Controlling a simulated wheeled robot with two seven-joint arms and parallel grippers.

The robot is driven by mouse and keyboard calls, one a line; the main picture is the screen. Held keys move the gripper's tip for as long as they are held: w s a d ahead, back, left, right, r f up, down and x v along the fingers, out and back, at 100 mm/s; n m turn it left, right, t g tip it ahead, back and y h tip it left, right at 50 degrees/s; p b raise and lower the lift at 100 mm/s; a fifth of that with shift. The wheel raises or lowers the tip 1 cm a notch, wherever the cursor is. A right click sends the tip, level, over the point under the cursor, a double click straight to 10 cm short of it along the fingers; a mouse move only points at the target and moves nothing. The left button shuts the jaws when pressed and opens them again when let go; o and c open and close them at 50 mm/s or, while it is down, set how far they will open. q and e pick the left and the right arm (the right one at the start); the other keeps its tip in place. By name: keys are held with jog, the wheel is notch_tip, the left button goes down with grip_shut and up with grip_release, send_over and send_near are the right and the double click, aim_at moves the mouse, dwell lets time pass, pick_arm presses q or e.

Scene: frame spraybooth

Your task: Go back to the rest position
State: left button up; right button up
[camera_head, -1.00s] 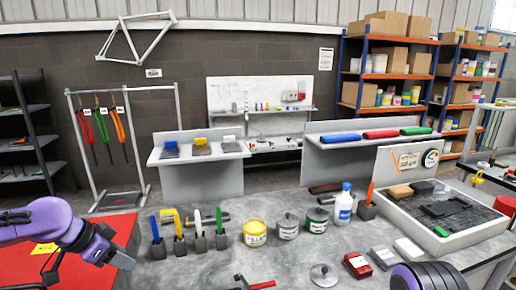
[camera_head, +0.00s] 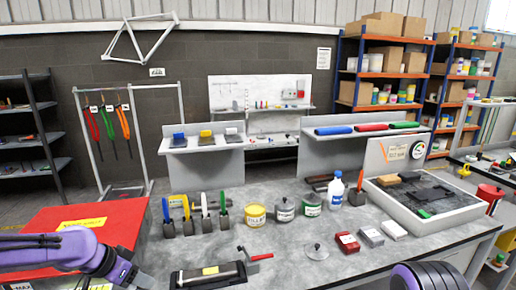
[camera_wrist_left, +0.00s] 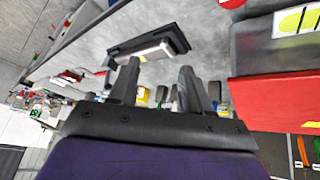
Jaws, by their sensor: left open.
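My left gripper (camera_head: 138,281) is low at the left in the head view, in front of the red cabinet and the grey workbench (camera_head: 290,262). In the left wrist view its two dark fingers (camera_wrist_left: 156,84) stand apart with nothing between them. A rounded dark purple part of my right arm shows at the bottom right of the head view. My right gripper is out of view.
A black tray (camera_head: 214,274) lies at the bench's front, beside a red-handled tool (camera_head: 258,257). Cans (camera_head: 284,210), a white bottle (camera_head: 336,190) and upright-held tools stand behind. A red cabinet (camera_head: 118,225) is at the left.

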pick_arm(q)
jog(key=s+d+f+n+y, duration=0.1)
jog(key=s+d+f+n, duration=0.2)
jog(key=f, duration=0.4)
jog(key=s+f+n+y, duration=0.1)
jog(key=s+f+n, duration=0.1)
jog(key=s+f, duration=0.45)
jog(key=s+d+f+n+y, duration=0.1)
jog(key=s+d+f+n, duration=0.2)
jog(key=f, duration=0.5)
jog(key=s+a+f+n+g+y, duration=0.1)
jog(key=s+a+f+n+y, duration=0.15)
jog(key=s, duration=0.65)
jog(key=s+a+f+n+g+y, duration=0.1)
jog(key=s+a+f, duration=0.25)
jog(key=s, duration=0.55)
notch_tip(320, 180, down, 9)
jog(key=s+b, duration=0.1)
jog(key=b, duration=0.8)
jog(key=shift+s+n+y, duration=0.25)
jog(key=shift+n+y, duration=0.1)
jog(key=shift+y, duration=0.1)
